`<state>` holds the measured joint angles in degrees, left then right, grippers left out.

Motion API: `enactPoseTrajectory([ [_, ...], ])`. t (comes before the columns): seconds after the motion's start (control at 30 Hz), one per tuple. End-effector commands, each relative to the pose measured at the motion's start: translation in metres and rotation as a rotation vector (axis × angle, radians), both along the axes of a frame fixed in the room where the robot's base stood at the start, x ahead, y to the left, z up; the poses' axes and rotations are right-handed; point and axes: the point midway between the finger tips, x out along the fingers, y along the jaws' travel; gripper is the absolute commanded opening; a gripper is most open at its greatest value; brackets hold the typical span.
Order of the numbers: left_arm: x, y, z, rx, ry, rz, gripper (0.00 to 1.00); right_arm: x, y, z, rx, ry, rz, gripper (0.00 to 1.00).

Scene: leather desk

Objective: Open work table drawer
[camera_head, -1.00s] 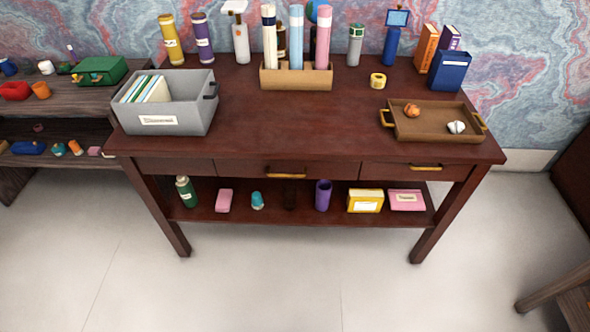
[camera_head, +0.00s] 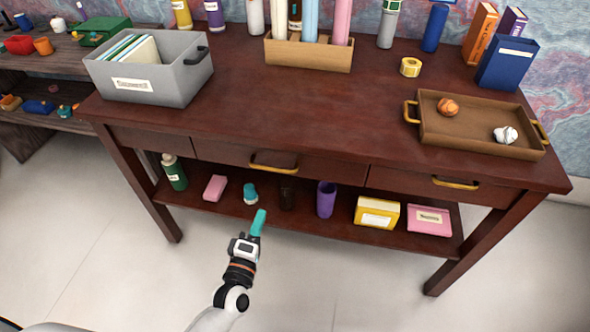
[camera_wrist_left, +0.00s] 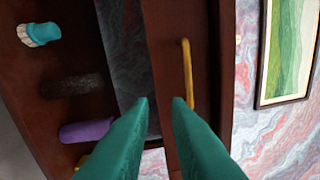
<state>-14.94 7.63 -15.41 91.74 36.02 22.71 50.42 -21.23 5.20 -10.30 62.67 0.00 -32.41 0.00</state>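The dark red-brown work table (camera_head: 300,105) has a row of drawers under its top. The middle drawer (camera_head: 225,153) looks closed and has a brass handle (camera_head: 273,168). The right drawer (camera_head: 400,180) also looks closed, with its own brass handle (camera_head: 455,185). My left gripper (camera_head: 259,220), with teal fingers, is in front of the table and below the middle handle, apart from it. In the left wrist view its two fingertips (camera_wrist_left: 159,101) stand apart with nothing between them. A brass handle (camera_wrist_left: 187,72) shows just beyond the right finger. My right gripper is not in view.
The lower shelf holds a green bottle (camera_head: 174,172), a purple cup (camera_head: 326,200), a yellow box (camera_head: 377,212) and a pink box (camera_head: 429,220). A grey bin (camera_head: 185,85) and a wooden tray (camera_head: 470,142) stand on top. The floor in front is clear.

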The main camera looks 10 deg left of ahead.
Motion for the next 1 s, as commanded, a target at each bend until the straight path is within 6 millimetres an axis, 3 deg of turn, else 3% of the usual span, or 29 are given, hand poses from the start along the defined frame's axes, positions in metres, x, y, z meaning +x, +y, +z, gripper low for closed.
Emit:
enactPoseTrajectory([
  [0.1,0.004,0.003,0.026,-0.119,-0.084,0.015,0.16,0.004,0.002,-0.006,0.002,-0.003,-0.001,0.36],
  [0.2,0.011,0.004,0.036,-0.147,-0.103,0.018,0.16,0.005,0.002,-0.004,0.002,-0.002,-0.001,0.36],
  [0.37,0.033,0.003,0.041,-0.146,-0.103,0.019,0.16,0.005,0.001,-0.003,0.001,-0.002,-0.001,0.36],
  [0.7,0.098,0.0,0.052,-0.142,-0.1,0.017,0.16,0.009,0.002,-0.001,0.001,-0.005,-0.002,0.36],
  [1.0,0.122,-0.001,0.055,-0.141,-0.098,0.017,0.16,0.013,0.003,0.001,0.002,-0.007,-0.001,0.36],
])
